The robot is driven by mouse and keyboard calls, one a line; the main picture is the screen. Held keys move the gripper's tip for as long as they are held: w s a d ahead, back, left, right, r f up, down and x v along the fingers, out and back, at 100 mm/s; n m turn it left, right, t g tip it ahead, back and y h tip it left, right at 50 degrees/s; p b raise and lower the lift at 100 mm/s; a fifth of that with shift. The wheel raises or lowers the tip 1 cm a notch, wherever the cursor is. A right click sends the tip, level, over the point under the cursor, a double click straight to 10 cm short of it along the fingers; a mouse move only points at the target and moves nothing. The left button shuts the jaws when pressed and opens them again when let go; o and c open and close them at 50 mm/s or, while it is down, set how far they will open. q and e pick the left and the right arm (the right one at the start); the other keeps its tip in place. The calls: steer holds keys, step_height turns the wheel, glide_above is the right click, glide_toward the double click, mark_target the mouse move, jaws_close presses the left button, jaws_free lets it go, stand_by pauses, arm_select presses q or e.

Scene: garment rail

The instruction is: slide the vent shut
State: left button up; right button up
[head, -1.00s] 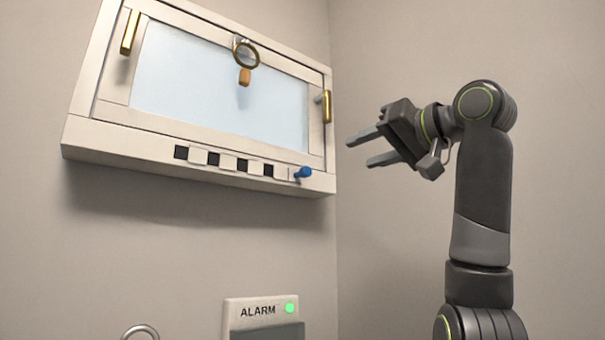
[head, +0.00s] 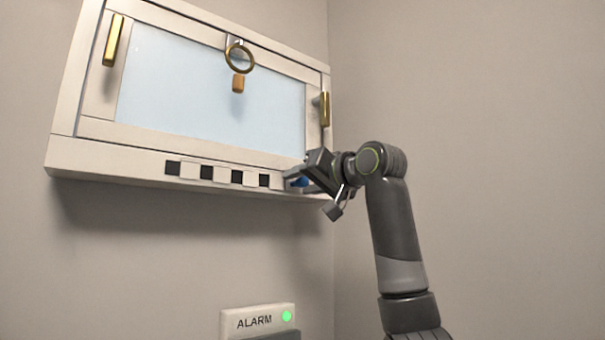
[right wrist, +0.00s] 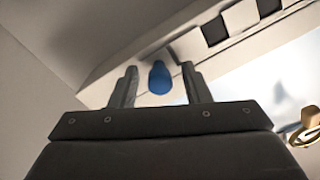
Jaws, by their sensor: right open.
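The vent (head: 220,175) is a strip with black and pale squares along the bottom of the white window frame; several dark openings show. Its blue knob (head: 301,182) is at the right end, mostly hidden behind my right gripper (head: 297,179) in the head view. In the right wrist view the blue knob (right wrist: 160,77) stands between the two open fingers of my right gripper (right wrist: 158,85), with a gap on each side. The vent's dark squares (right wrist: 215,30) show there at the upper right. My left gripper is not in view.
The window pane (head: 200,95) has a brass ring with an orange tag (head: 239,58) at its top and brass handles (head: 113,40) at both sides. An alarm box (head: 258,320) with a green light is on the wall below. A side wall stands close right of the frame.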

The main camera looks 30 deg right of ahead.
mark_target(278, 182)
steer(key=shift+w, duration=0.15)
jaws_close()
steer(key=shift+a+f+b, duration=0.15)
steer(key=shift+a+b, duration=0.3)
steer(key=shift+a, duration=1.25)
steer(key=shift+d, duration=0.1)
steer(key=shift+c, duration=1.1)
jaws_free()
steer(key=shift+o, duration=1.1)
steer(key=shift+a, duration=0.3)
steer(key=shift+d, duration=0.1)
